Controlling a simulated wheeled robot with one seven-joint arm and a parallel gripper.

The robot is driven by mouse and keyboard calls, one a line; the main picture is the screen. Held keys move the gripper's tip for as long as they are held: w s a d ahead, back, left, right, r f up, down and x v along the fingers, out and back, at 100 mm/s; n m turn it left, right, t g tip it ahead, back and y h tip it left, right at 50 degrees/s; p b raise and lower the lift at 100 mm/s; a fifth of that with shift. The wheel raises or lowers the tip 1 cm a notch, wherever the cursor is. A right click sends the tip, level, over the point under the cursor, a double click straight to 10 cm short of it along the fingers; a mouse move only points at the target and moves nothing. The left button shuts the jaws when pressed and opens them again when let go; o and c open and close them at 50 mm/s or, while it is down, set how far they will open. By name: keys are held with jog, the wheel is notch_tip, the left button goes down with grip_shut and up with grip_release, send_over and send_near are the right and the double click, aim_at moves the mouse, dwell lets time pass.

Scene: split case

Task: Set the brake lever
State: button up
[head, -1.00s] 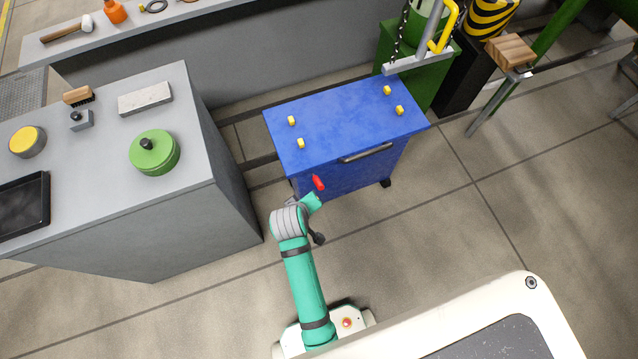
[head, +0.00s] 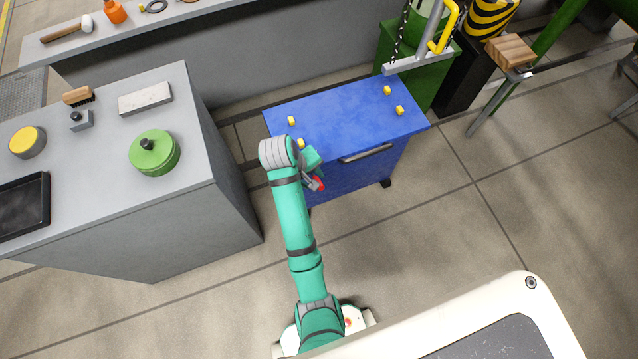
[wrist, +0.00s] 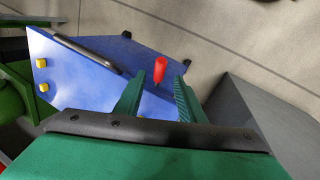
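The brake lever has a red grip (head: 319,184) and sits low on the front left side of the blue cart (head: 350,112). In the wrist view the red grip (wrist: 160,69) appears between and just beyond my two green fingers. My gripper (head: 311,180) is at the lever in the head view and partly hides it. In the wrist view my gripper (wrist: 159,92) is open, with a gap on both sides of the red grip. I cannot tell whether either finger touches it. The lever's lower part is hard to make out.
The cart has yellow pegs (head: 387,90) on top and a dark handle (head: 366,153) on its front. A grey bench (head: 190,150) with a green lidded pot (head: 154,152) stands to the left. Open floor (head: 450,230) lies to the right.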

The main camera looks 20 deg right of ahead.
jog(key=x, duration=0.9)
grip_shut()
